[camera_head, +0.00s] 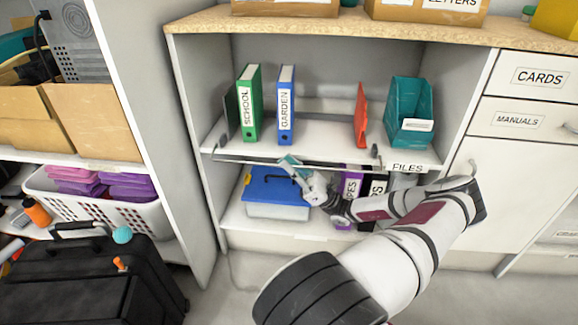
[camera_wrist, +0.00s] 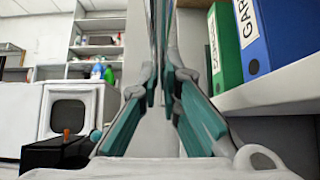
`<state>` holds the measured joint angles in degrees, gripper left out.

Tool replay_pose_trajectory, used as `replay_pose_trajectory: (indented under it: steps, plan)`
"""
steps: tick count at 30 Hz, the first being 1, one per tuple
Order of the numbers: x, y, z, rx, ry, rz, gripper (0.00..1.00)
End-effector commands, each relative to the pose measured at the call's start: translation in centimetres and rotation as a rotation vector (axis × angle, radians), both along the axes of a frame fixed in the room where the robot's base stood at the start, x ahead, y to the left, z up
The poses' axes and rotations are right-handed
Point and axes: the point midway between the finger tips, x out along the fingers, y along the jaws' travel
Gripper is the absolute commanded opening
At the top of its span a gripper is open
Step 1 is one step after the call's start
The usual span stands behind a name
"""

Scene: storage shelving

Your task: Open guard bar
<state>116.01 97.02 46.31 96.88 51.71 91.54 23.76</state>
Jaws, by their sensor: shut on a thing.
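The guard bar (camera_head: 245,162) is a thin grey metal rod. It runs across the front of the middle shelf, low near the shelf's edge, between two small dark end mounts. My gripper (camera_head: 289,161) is at the middle of the bar with its teal fingers shut on it. In the wrist view my gripper (camera_wrist: 160,88) points along its two teal-padded fingers, and the bar (camera_wrist: 162,35) shows as a narrow upright strip between them. The exact contact at the fingertips is hard to see.
On the shelf stand a green binder (camera_head: 249,103), a blue binder (camera_head: 285,105), a red folder (camera_head: 361,115) and a teal file holder (camera_head: 408,111). Below are a blue-lidded box (camera_head: 270,190) and purple binders (camera_head: 350,184). A black case (camera_head: 85,285) stands at the left.

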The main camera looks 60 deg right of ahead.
Motion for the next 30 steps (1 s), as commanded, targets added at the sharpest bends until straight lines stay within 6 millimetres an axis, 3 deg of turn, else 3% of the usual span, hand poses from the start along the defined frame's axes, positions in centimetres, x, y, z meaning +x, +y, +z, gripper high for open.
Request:
replay_pose_trajectory:
  steps: [15,29,30]
  plan:
    - [0.0,0.2,1.4,0.155,0.064,0.004,0.00]
    - [-0.1,0.1,1.2,0.189,0.077,0.002,0.00]
    - [-0.1,0.1,1.2,0.189,0.077,0.002,0.08]
